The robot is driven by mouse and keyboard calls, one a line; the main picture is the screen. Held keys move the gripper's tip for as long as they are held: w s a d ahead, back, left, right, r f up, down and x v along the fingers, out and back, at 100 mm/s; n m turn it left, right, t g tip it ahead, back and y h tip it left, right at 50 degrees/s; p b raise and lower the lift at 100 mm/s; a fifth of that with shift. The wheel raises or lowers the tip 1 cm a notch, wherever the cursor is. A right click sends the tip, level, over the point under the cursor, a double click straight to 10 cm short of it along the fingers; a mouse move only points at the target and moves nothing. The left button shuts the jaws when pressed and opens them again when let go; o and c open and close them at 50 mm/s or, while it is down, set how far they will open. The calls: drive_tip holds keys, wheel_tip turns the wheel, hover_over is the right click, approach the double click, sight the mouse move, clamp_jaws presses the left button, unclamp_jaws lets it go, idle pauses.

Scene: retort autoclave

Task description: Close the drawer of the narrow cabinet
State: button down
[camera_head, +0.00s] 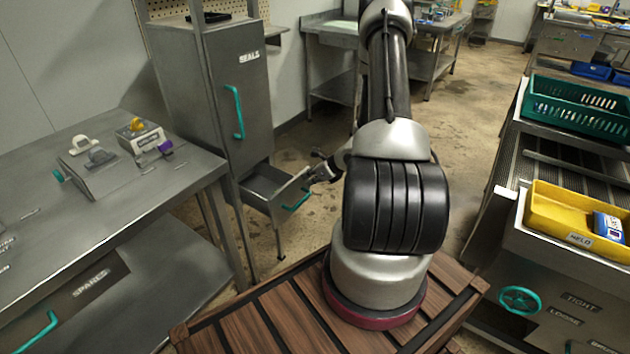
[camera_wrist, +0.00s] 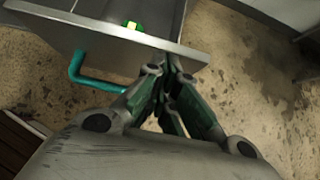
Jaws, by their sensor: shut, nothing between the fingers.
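The narrow cabinet (camera_head: 228,90) is a tall grey metal unit marked SEALS, left of centre in the head view. Its lower drawer (camera_head: 264,182) is pulled out, with a teal handle on its front. The drawer also fills the top left of the wrist view (camera_wrist: 95,32), with its teal handle (camera_wrist: 84,72) below the front edge. A small green and yellow item (camera_wrist: 132,25) lies inside it. My gripper (camera_head: 314,168) is shut and empty at the drawer front's right end. In the wrist view its fingertips (camera_wrist: 168,68) overlap the front panel's edge; I cannot tell whether they touch.
A steel bench (camera_head: 100,205) with fixtures on top stands left of the cabinet. A conveyor (camera_head: 560,158) with a green crate (camera_head: 580,122) and a yellow bin (camera_head: 570,232) is on the right. Open floor (camera_head: 312,225) lies in front of the drawer.

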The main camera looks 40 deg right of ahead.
drive_tip(key=w+a, duration=0.4)
drive_tip(key=w, duration=0.7)
drive_tip(key=shift+w, duration=0.25)
drive_tip(key=shift+a, duration=0.1)
